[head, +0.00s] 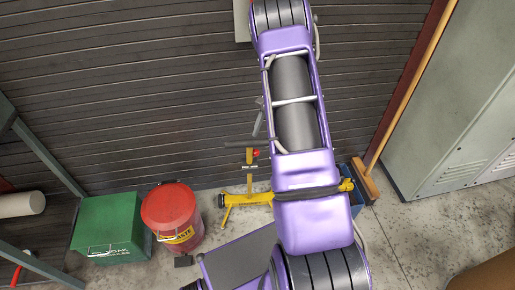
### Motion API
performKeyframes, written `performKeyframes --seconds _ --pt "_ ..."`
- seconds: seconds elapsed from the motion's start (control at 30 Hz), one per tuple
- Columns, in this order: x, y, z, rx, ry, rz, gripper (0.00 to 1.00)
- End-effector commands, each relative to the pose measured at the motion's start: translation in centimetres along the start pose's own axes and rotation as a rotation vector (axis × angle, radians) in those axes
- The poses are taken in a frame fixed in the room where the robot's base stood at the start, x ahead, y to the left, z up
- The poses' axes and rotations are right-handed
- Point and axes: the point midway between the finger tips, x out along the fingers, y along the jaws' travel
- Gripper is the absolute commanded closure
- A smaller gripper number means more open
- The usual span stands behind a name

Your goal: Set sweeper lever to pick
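A yellow sweeper (235,198) stands on the floor near the slatted wall, partly hidden behind my purple arm. It has a black wheel at its left end. An upright yellow-orange handle post (262,178) rises from it to a dark horizontal grip (243,144). A small lever with a red knob (256,153) sits just below the grip. I cannot tell which setting the lever is in. My arm crosses the middle of the picture in front of the sweeper. My gripper is not in view.
A red waste can (172,215) and a green box (108,228) stand left of the sweeper. A metal rack (38,150) is at far left. A broom (405,100) leans at right, beside a grey-green cabinet (450,110). Bare concrete floor (415,220) shows at lower right.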

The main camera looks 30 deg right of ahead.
Motion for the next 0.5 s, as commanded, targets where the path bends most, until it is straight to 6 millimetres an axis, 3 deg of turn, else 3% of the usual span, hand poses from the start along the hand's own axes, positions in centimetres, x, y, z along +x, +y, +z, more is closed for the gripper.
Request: performKeyframes --seconds 0.2,0.5 --pt "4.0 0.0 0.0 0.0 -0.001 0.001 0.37" --pt "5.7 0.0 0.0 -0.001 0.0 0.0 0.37"
